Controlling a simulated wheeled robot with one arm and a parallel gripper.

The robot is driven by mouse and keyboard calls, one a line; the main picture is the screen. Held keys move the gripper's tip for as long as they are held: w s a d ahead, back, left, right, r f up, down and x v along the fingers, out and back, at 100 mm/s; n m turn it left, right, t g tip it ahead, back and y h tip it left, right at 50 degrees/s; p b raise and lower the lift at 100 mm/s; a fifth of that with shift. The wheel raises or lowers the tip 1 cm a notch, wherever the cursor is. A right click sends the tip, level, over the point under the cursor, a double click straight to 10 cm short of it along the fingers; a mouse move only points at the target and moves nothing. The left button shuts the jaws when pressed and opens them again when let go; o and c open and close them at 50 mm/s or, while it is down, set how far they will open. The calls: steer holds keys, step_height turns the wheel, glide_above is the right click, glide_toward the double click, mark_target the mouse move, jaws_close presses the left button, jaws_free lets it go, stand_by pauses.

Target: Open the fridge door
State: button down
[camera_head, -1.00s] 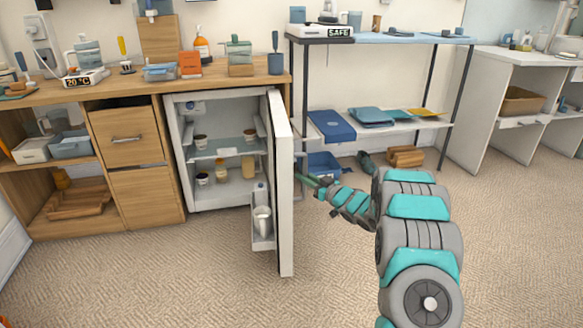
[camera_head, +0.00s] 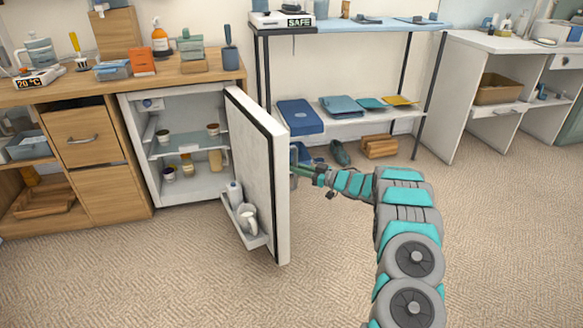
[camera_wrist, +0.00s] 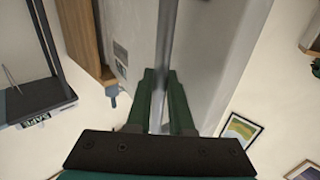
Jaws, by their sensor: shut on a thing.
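The small white fridge (camera_head: 186,188) stands under the wooden counter at left. Its door (camera_head: 262,185) is hinged on the right side and stands wide open, its inner face showing with a bottle and a white jug in the door shelf. My gripper (camera_head: 305,168) is at the outer side of the door, partly hidden by the door edge in the head view. In the wrist view, my gripper's dark green fingers (camera_wrist: 160,95) are closed around a grey bar, the door handle (camera_wrist: 166,50), in front of the door's pale outer face (camera_wrist: 215,60).
A metal-framed shelf (camera_head: 350,120) with blue folders stands just behind the door. A wooden crate (camera_head: 380,146) and a dark shoe lie on the floor under it. The carpet (camera_head: 190,270) in front of the fridge is clear.

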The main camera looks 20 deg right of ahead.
steer(key=c, duration=0.8)
jaws_free()
steer(key=shift+a, duration=0.15)
steer(key=b+v, duration=0.1)
steer(key=v, duration=0.6)
steer(key=shift+s+d, duration=0.2)
steer(key=shift+s, duration=0.1)
